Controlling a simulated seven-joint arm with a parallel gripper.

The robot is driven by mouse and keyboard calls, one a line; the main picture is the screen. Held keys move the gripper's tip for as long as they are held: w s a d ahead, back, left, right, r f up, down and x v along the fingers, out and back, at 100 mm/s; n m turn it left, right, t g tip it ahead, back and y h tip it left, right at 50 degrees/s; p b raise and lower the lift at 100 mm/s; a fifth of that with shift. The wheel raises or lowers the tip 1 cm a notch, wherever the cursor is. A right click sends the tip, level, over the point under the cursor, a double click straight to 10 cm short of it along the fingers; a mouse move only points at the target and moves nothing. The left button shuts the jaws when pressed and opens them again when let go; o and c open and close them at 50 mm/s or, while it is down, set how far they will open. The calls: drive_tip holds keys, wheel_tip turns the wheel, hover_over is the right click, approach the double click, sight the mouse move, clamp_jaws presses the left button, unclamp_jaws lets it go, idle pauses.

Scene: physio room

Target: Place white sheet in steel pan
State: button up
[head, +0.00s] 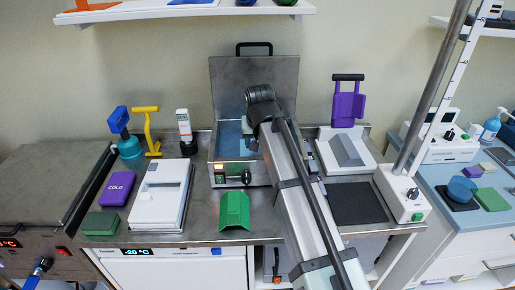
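The steel pan (218,153) is a box at the back middle of the bench, with its lid (228,80) raised behind it and a blue surface inside. My arm reaches from the bottom right to over the pan's right part. My gripper (251,141) points down at the pan; its fingers are mostly hidden by my wrist, so its opening and any hold cannot be told. No loose white sheet can be made out for certain. A flat white slab-like item (160,192) lies left of the pan. A white tray (324,150) with a grey piece is to the right.
A green folded piece (234,210) lies in front of the pan. Purple (118,188) and green blocks (101,223), a teal bottle (130,149) and a yellow tool (151,125) are left. A dark mat (356,203) and a white base with a slanted pole (402,194) are right.

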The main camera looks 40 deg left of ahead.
drive_tip(key=v, duration=0.5)
drive_tip(key=shift+r, duration=0.1)
